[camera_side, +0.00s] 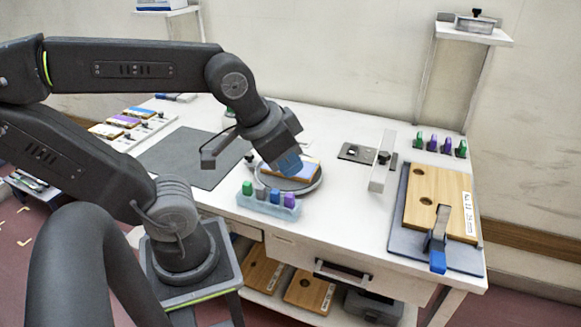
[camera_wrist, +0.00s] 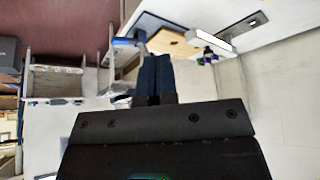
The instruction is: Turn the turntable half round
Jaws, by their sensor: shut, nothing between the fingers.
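The turntable (camera_side: 291,187) is a round grey disc on the white bench in the side view, with a flat wooden piece (camera_side: 308,168) on it that has a blue and white face. My gripper (camera_side: 289,165) reaches down over the turntable from the left, its blue fingertips in front of the piece. I cannot tell whether they touch it. In the wrist view the dark blue fingers (camera_wrist: 153,76) are shut together with nothing between them. I cannot make out the turntable in that view; my gripper body fills the lower middle.
A clear tray (camera_side: 268,207) of coloured pegs stands close in front of the turntable. A dark mat (camera_side: 195,160) lies to the left. A wooden board (camera_side: 425,203) with a blue-handled clamp (camera_side: 438,245) lies right, and a white upright bar (camera_side: 381,170) stands between.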

